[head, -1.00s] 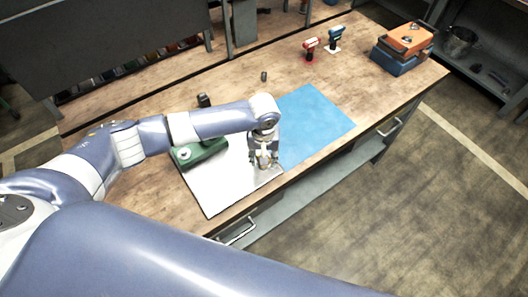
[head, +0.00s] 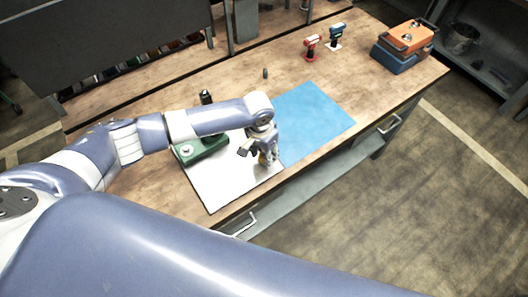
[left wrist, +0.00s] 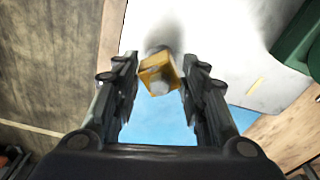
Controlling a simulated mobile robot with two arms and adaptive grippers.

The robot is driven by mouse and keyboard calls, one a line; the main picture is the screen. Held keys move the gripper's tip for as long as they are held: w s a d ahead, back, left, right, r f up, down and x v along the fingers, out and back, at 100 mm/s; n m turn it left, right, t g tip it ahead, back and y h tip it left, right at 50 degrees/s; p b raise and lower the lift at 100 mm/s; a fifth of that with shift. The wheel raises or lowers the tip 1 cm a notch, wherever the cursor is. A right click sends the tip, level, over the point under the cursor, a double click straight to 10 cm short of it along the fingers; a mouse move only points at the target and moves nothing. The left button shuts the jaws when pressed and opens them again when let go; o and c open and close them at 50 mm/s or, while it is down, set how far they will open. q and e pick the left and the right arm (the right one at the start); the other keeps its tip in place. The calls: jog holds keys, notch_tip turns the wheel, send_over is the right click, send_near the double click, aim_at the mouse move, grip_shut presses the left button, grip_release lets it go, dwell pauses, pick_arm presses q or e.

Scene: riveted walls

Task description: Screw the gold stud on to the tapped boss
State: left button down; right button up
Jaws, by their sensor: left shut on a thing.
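My left gripper (head: 265,157) is over the right part of the white sheet, near the bench's front edge. It is shut on the gold stud (left wrist: 158,74). In the left wrist view the stud shows as a small gold block with a pale face between the fingertips (left wrist: 160,70). A blurred dark patch lies just beyond it, and I cannot tell whether it is shaft or shadow. A green block (head: 203,149) with a round silver piece on top (head: 186,150) stands left of the gripper. I cannot make out the tapped boss for certain. My right gripper is not in view.
A white sheet (head: 220,190) and a blue mat (head: 315,115) lie on the wooden bench (head: 160,100). A small dark cylinder (head: 265,73), red (head: 311,47) and blue (head: 335,37) drills, and an orange-and-blue case (head: 405,45) stand farther back. The blue mat is bare.

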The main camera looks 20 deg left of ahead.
aim_at(261, 157)
pick_arm(q)
jog(key=m, duration=0.2)
jog(key=shift+m, duration=0.4)
jog(key=c, duration=0.9)
grip_release()
jog(key=r, duration=0.8)
jog(key=s+r, duration=0.1)
jog(key=r, duration=0.3)
jog(key=shift+a, duration=0.4)
jog(key=shift+f, duration=0.1)
